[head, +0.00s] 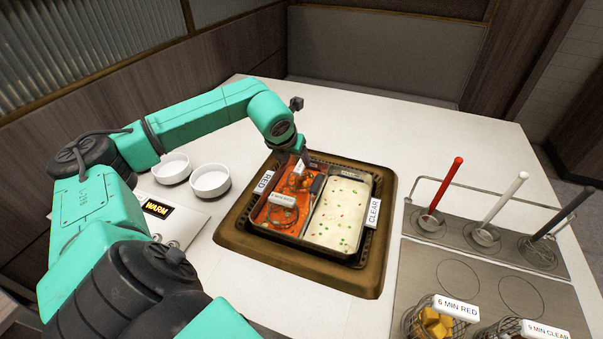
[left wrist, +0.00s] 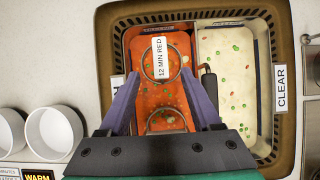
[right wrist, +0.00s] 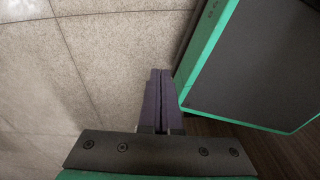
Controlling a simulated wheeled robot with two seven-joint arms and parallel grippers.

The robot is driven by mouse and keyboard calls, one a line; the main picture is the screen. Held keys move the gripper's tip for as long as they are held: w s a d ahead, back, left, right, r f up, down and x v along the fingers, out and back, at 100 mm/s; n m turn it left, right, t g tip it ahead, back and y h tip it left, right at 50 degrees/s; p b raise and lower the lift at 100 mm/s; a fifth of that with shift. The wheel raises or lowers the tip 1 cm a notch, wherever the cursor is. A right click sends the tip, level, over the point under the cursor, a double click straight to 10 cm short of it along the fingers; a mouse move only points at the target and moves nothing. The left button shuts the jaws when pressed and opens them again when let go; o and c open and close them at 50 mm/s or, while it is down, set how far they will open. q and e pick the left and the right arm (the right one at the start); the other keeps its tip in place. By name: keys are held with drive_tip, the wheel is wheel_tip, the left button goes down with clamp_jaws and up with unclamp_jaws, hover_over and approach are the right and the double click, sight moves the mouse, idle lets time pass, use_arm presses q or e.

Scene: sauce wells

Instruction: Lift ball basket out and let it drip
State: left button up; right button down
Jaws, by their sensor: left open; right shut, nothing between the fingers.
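The left well holds red broth (head: 264,217), and it also shows in the left wrist view (left wrist: 142,52). Two round wire baskets sit in it. A dark handle (left wrist: 208,86) stands at the divider. My left gripper (head: 304,162) is open and empty above the red well, its fingers (left wrist: 163,75) spread over the baskets. My right gripper (right wrist: 160,72) is shut and empty, away from the wells.
The right well holds white broth (head: 340,215) with red and green bits, tagged CLEAR (head: 373,212). Two white bowls (head: 210,180) stand left, near a WARM sign (head: 157,208). A metal rack with ladles (head: 480,235) and tagged baskets (head: 433,322) is at right. The back counter is clear.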

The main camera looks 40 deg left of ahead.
sight(301, 165)
use_arm(q)
drive_tip(key=p+x, duration=0.1)
drive_tip(key=x, duration=0.6)
drive_tip(key=shift+w, duration=0.25)
drive_tip(key=shift+w+a+f, duration=0.1)
drive_tip(key=shift+w+f, duration=0.1)
drive_tip(key=shift+f, duration=0.05)
drive_tip(key=shift+c, duration=0.3)
drive_tip(key=shift+r, duration=0.1)
clamp_jaws()
use_arm(e)
drive_tip(key=shift+w+a+r, duration=0.2)
drive_tip(key=shift+w+r, duration=0.2)
drive_tip(key=shift+r, duration=0.1)
drive_tip(key=shift+w+a+r, duration=0.2)
drive_tip(key=shift+w+r, duration=0.15)
drive_tip(key=shift+r, duration=0.1)
